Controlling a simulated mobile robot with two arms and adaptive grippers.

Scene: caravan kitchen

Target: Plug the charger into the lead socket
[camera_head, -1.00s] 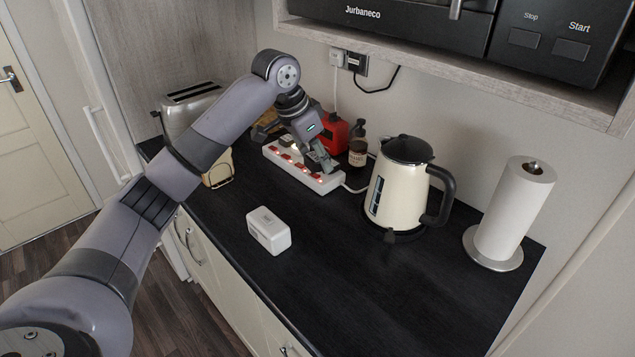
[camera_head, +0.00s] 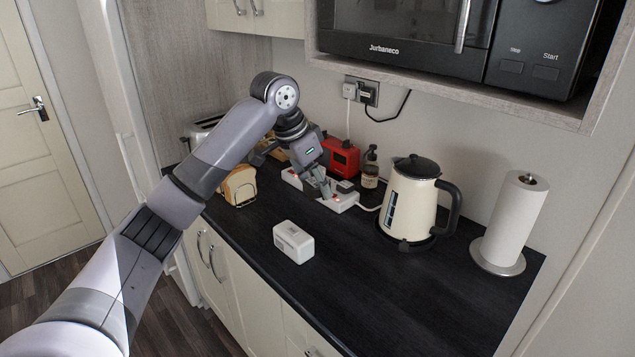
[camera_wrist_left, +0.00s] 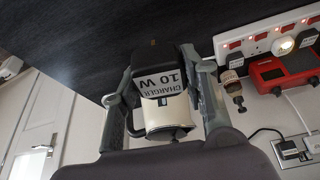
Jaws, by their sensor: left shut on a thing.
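A black charger (camera_wrist_left: 158,72) labelled "CHARGER 10 W" sits between the fingers of my left gripper (camera_wrist_left: 162,88) in the left wrist view, its label upside down. The left gripper (camera_head: 326,190) is shut on it, over the right part of the lead socket in the head view. The lead socket (camera_head: 343,204) is a white strip with red lit switches on the counter. It also shows at the upper right of the wrist view (camera_wrist_left: 229,46), apart from the charger in the picture, with plugs in it. The gripper hides part of the strip in the head view. My right gripper is out of view.
A cream kettle (camera_head: 408,203) stands right of the strip, with a small brown bottle (camera_head: 370,170) and red radio (camera_head: 341,158) behind it. A white box (camera_head: 293,243) lies in front. A paper roll (camera_head: 510,222) stands far right. The front middle counter is clear.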

